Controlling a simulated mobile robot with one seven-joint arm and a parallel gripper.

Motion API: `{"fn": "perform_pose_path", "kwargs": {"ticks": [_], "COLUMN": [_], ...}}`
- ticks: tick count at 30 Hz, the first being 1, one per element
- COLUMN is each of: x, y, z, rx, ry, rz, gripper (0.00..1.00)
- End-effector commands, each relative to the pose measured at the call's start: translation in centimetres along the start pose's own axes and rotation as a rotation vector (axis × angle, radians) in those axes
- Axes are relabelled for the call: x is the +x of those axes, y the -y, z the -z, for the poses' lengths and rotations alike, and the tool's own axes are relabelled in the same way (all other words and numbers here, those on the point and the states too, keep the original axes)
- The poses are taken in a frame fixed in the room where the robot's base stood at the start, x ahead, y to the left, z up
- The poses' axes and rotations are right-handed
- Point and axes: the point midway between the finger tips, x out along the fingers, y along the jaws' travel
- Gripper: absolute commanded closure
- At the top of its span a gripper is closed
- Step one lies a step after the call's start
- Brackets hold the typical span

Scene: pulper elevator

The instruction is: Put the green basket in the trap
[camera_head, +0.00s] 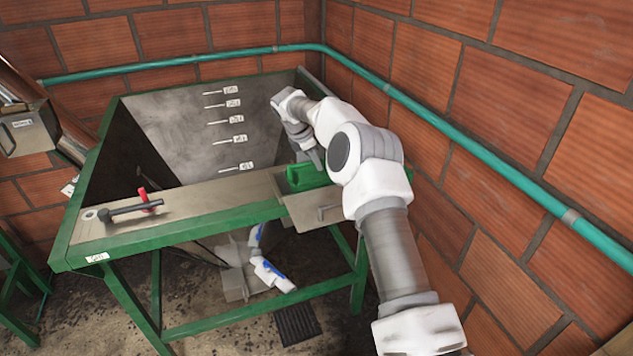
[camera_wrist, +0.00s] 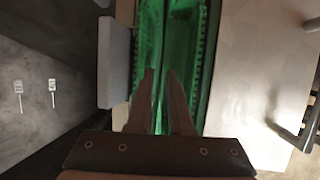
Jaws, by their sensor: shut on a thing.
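The green basket (camera_head: 305,179) is at the right end of the table top, beside the trap's pale metal plate with its handle (camera_head: 312,213). I cannot tell whether the basket rests inside the opening or just above it. In the wrist view the basket (camera_wrist: 204,60) is a long green tray with ribbed edges, and the plate (camera_wrist: 262,55) lies to its right. My gripper (camera_head: 315,158) is over the basket, pointing down. In the wrist view my gripper's fingers (camera_wrist: 163,75) close on a thin green bar of the basket. The fingers hide part of its inside.
A large metal hopper (camera_head: 170,125) with level marks lies left of my arm. A red-handled lever (camera_head: 143,203) sits on the table's left front. A brick wall with a green pipe (camera_head: 490,175) stands close on the right. A grey block (camera_wrist: 114,62) borders the basket.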

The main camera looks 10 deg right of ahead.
Motion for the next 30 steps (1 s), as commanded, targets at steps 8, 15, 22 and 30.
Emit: {"fn": "perform_pose_path", "kwargs": {"ticks": [8,15,22,30], "x": [2.5,5.5,6.4,6.6], "y": [0.6,1.3,1.4,1.4], "z": [1.0,2.3,2.6,2.8], "rx": [0.0,-0.001,0.001,0.0], "ry": [0.0,-0.001,0.0,0.0], "rz": [0.0,0.002,-0.001,-0.001], "gripper": [1.0,1.0,1.0,0.7]}}
